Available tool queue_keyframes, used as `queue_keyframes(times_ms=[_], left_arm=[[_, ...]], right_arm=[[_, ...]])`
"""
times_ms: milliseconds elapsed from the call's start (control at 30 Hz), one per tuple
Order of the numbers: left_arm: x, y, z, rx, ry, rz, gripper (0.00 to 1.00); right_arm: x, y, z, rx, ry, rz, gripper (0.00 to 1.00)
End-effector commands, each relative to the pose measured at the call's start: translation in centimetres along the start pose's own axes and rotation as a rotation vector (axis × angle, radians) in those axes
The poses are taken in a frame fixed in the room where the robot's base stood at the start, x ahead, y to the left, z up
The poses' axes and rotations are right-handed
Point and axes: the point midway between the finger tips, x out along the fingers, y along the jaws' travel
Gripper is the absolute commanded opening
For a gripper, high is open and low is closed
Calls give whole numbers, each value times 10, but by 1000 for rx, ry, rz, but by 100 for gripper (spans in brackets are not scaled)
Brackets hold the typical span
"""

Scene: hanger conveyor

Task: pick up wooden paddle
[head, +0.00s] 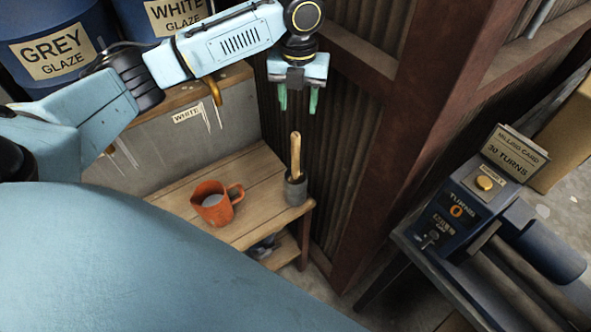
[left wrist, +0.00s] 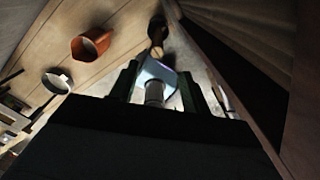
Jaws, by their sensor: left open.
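The wooden paddle (head: 296,153) stands upright, handle up, in a small dark grey cup (head: 295,188) at the right end of a wooden bench. The cup hides its lower end. My left gripper (head: 299,98) has green fingers pointing down, open and empty, above the paddle and apart from it. In the left wrist view the open fingers (left wrist: 158,88) frame a pale shape and a grey cylinder that I cannot identify. A dark shape beyond them may be the cup. My right gripper is not in view.
An orange mug (head: 214,202) stands on the bench (head: 262,163) left of the cup. A corrugated wall (head: 330,130) and a brown post (head: 385,170) rise close behind and right. Glaze barrels (head: 55,45) stand at upper left. A blue control box (head: 462,213) is at right.

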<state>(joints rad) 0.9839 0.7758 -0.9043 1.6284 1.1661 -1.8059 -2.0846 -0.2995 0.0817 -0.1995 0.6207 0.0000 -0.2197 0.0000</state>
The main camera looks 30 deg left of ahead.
Motion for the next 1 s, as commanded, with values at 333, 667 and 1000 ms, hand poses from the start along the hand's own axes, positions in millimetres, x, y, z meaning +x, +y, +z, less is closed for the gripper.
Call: queue_keyframes(times_ms=[333,667,1000], left_arm=[[64,1,-1,-1,3,1,47],[93,4,-4,-1,3,2,47],[128,5,-6,-1,0,0,47]], right_arm=[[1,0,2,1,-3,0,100],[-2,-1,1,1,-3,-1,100],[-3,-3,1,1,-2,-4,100]])
